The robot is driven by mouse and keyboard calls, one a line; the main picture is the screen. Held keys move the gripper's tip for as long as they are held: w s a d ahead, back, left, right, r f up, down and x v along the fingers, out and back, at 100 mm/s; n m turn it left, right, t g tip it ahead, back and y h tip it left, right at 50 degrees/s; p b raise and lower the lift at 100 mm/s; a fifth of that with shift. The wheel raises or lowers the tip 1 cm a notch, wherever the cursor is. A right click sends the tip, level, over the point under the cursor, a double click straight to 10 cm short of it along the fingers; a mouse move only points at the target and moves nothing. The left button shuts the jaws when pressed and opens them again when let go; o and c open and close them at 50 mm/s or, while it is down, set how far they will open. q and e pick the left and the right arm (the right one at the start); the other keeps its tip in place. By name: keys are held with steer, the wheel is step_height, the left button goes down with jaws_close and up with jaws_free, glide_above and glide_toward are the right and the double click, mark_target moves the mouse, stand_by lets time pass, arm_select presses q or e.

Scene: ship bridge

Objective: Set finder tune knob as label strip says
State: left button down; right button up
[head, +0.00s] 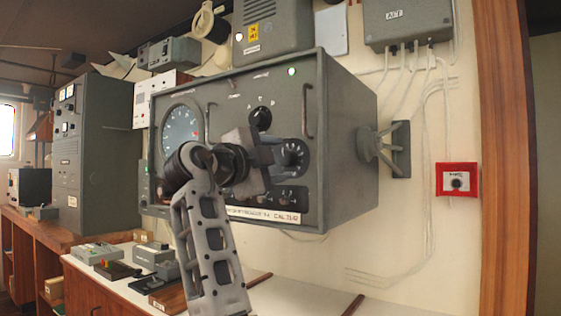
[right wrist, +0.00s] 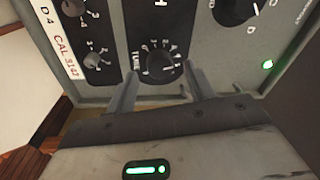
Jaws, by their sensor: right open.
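The finder is a grey box (head: 345,150) on the wall, with a round dial (head: 183,130) at its left. Its tune knob (head: 292,156) is black with white marks around it; in the right wrist view the knob (right wrist: 161,62) sits beside the word TUNE. I cannot tell its exact setting. The label strip (head: 262,214) is white, and its end reads CAL 3142 in the right wrist view (right wrist: 61,48). My right gripper (head: 277,154) is open, its fingertips (right wrist: 158,82) spread just short of the tune knob, apparently not touching it. My left gripper is out of view.
A larger black selector knob (head: 260,119) sits above the tune knob, and small knobs (head: 287,196) sit below it. A handle (head: 307,110) stands at the panel's right. A white counter (head: 270,293) with small devices lies below. A red-framed switch (head: 457,180) is on the wall.

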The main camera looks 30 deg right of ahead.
arm_select(q)
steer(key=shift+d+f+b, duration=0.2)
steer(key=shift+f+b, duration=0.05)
steer(key=shift+b, duration=0.8)
arm_select(e)
steer(key=v, duration=1.4)
steer(key=shift+a, duration=0.2)
steer(key=shift+s, duration=0.1)
